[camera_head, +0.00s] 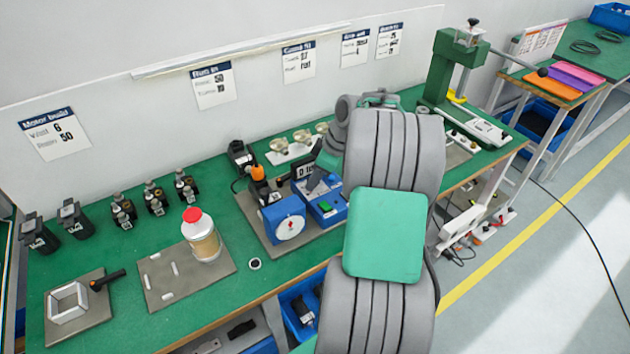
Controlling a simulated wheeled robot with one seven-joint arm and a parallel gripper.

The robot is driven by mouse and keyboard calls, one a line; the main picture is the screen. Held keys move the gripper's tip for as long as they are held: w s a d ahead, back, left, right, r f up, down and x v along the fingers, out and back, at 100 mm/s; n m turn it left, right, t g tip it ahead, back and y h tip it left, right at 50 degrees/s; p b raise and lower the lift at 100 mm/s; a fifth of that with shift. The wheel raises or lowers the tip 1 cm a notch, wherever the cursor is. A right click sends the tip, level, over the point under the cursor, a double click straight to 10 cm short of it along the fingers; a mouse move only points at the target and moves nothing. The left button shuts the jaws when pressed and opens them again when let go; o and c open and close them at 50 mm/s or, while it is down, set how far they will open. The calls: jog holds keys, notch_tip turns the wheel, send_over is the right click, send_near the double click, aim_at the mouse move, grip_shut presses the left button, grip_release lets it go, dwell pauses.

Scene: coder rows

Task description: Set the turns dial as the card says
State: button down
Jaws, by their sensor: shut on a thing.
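A blue winder box (325,212) with a small green patch on its front stands on a grey mat, with a dark display (304,170) at its back. My gripper (318,186) is low over this box and shut. What is between the fingers is too small and covered to see clearly; it is at the top of the box, where the turns dial appears to be. A blue box with a white round dial face (290,228) stands just left. The card (54,133) headed "Motor build" on the wall shows 6 and 50. Another card (213,85) reads "Run in"; its small print is unclear.
A red-capped jar (203,240) stands on a grey mat to the left. An orange-topped tool (258,178) stands close behind the dial box. A green press (450,75) stands at the right. My arm covers the bench's middle right.

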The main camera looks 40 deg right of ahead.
aim_at(324, 192)
jog(key=shift+a+m+h+b, duration=0.1)
jog(key=shift+m+h+b, duration=0.2)
jog(key=shift+m, duration=0.5)
jog(key=c, duration=1.3)
grip_release()
jog(key=shift+o, duration=0.2)
jog(key=v, duration=0.8)
